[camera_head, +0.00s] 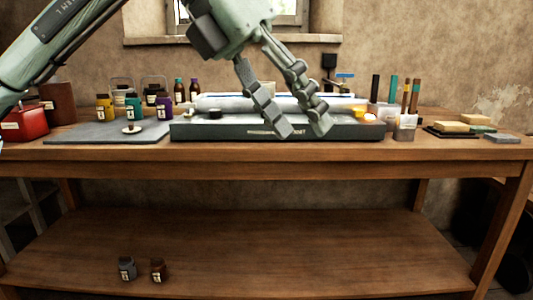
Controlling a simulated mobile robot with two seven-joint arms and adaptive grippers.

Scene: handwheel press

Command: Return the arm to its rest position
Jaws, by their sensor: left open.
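My left arm comes in from the upper left, and its gripper (306,133) hangs downward with its fingers in front of the long dark case (215,131) on the table. The fingertips are spread slightly apart, with nothing seen between them. I cannot tell whether they touch the case's front. The gripper hides part of the case and of the pale roll (222,101) behind it. My right gripper is not in view, and no handwheel is clearly seen.
The wooden table (110,154) carries several coloured bottles (133,106) on the left, a red box (25,122), a brush cup (405,127) and sponges (450,126) on the right. Two small jars (127,269) stand on the lower shelf (260,255). A window is behind.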

